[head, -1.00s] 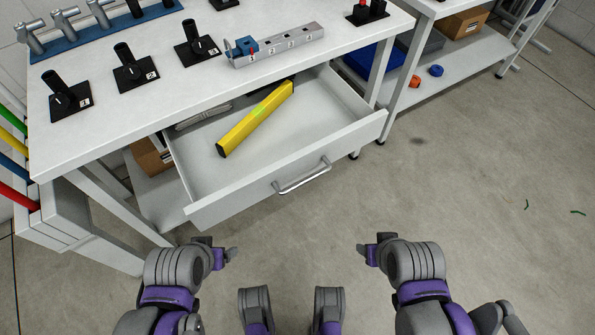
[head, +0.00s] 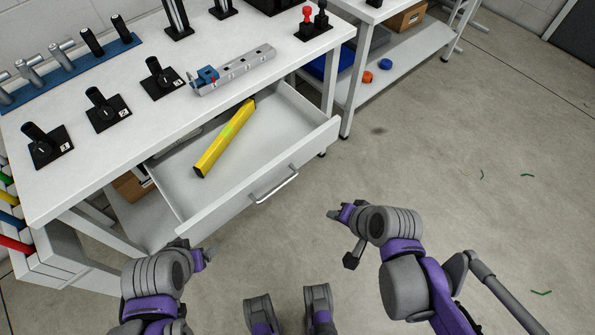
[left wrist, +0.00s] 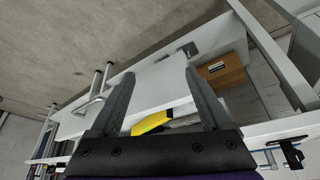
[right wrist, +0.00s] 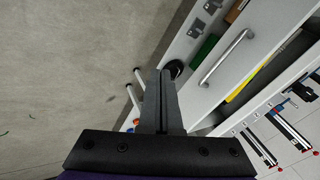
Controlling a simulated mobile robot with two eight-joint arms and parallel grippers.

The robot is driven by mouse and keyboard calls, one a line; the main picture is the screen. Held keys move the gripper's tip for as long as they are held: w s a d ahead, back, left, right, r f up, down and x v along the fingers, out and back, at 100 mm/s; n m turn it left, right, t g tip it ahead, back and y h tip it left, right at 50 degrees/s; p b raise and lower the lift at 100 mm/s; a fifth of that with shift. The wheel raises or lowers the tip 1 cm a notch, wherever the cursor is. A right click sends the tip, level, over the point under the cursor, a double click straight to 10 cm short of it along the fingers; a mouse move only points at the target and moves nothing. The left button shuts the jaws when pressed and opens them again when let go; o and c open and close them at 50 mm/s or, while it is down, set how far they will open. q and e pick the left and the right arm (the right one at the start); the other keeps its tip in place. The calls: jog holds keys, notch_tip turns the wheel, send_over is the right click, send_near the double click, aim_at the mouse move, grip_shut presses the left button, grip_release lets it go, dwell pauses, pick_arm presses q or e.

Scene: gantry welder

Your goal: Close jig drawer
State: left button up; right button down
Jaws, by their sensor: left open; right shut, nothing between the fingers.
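The jig drawer (head: 245,195) is pulled out from under the white workbench. Its bar handle (head: 275,186) is on the front panel, and a yellow level (head: 226,138) lies inside. My right gripper (head: 336,214) is shut and empty, to the right of the drawer front and apart from it. In the right wrist view its fingers (right wrist: 160,85) are together, with the handle (right wrist: 226,57) to their right. My left gripper (head: 211,253) is open and empty, below the drawer's near left corner. Its spread fingers (left wrist: 157,95) show in the left wrist view, with the drawer beyond.
The benchtop (head: 130,150) carries numbered black holders, a blue rack of tools (head: 75,70) and a metal rail (head: 235,70). A second bench with a lower shelf (head: 400,62) stands at the back right.

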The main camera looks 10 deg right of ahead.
aim_at(238, 122)
pick_arm(q)
notch_tip(238, 122, up, 6)
jog(key=p, duration=0.4)
pick_arm(e)
jog(key=w+r+m+t+y, duration=0.1)
jog(key=w+r+m, duration=0.25)
jog(key=r, duration=0.25)
pick_arm(q)
notch_tip(238, 122, down, 5)
jog(key=b, duration=0.4)
jog(key=shift+r+b, duration=0.1)
jog(key=shift+b, duration=0.25)
pick_arm(e)
jog(key=w+a+f+m, duration=0.1)
jog(key=w+a+f, duration=0.5)
jog(key=w+f, duration=0.2)
jog(key=shift+w+f, duration=0.25)
jog(key=shift+w, duration=0.05)
jog(key=shift+w+a, duration=0.1)
